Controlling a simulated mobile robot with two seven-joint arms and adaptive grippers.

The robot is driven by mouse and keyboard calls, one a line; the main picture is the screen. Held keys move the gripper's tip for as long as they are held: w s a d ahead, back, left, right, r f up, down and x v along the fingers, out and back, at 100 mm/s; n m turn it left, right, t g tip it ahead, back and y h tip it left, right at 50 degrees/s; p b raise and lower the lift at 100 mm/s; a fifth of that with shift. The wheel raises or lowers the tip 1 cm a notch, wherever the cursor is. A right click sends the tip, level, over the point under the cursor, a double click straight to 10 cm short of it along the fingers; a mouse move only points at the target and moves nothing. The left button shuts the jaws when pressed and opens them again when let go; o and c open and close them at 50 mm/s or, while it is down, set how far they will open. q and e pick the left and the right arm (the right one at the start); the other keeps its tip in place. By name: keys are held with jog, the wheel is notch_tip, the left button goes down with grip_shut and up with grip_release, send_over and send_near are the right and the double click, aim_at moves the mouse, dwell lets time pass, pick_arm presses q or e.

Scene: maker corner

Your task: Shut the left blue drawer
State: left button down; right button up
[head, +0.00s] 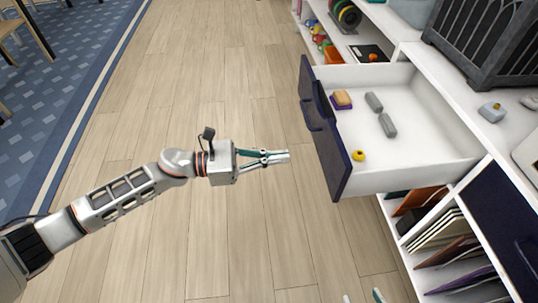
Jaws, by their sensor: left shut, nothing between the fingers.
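The left blue drawer (341,165) stands pulled out of the white shelf unit, its dark blue front with a handle (312,110) facing my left arm. My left gripper (285,157) is shut and empty, a short gap to the left of the drawer front. Only the fingertips of my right gripper (362,297) show at the bottom edge, spread apart with nothing seen between them.
A second dark blue drawer (503,225) sits closed at the right. A dark crate (487,40) and a small grey-blue object (491,112) stand on the unit's top. Folders (444,232) fill the shelf below. The wooden floor (220,60) is clear.

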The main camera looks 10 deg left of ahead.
aim_at(326, 152)
pick_arm(q)
jog(key=x, duration=0.8)
jog(key=shift+w+d+f, duration=0.1)
jog(key=shift+d, duration=0.1)
jog(key=shift+w+d, duration=0.1)
jog(key=shift+d, duration=0.25)
